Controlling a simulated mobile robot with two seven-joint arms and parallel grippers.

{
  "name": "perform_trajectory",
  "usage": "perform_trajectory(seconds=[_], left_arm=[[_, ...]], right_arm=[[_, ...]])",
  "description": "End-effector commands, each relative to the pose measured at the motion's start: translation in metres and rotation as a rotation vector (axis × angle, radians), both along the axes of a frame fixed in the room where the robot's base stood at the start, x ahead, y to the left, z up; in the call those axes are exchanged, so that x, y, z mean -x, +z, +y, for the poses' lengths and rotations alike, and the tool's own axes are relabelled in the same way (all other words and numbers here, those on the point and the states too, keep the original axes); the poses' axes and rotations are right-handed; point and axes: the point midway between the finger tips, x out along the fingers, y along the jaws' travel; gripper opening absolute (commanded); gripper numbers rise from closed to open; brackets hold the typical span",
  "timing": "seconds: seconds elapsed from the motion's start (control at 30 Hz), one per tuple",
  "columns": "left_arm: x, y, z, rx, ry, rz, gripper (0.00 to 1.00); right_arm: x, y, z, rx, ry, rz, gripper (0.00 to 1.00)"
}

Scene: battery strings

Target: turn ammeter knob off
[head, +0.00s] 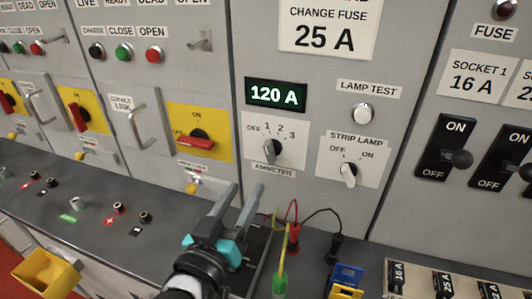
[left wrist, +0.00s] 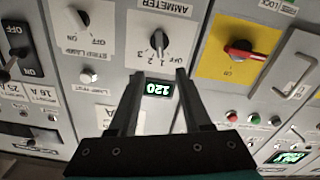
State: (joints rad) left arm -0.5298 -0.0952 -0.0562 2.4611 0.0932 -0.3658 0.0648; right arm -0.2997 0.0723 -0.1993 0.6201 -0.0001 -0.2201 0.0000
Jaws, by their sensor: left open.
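The ammeter knob (head: 272,150) is a grey rotary handle on a white plate marked OFF, 1, 2, 3. Its exact pointing is hard to read. The display (head: 276,95) above it shows 120 A. My left gripper (head: 243,190) is open and empty, below and left of the knob in the head view, apart from it. In the left wrist view, which is upside down, the knob (left wrist: 157,42) sits just beyond and between the open fingertips (left wrist: 159,74). My right gripper is not in view.
The strip lamp knob (head: 348,172) and lamp test button (head: 362,113) are right of the ammeter. A red handle (head: 195,142) on a yellow plate is to the left. Red and black leads (head: 293,210) rise from the desk. Black breaker switches (head: 447,150) are far right.

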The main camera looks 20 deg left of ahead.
Motion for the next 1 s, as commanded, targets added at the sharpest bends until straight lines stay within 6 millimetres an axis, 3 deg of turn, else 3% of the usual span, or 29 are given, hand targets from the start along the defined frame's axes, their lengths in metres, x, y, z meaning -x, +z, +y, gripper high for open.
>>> perform_trajectory(seconds=[0.7,1.0], left_arm=[[-0.1,0.0,-0.004,0.0,0.0,0.0,0.49],[-0.126,0.0,-0.004,0.0,0.0,0.002,0.49]], right_arm=[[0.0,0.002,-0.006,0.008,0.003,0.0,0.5],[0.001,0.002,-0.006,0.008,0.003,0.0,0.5]])
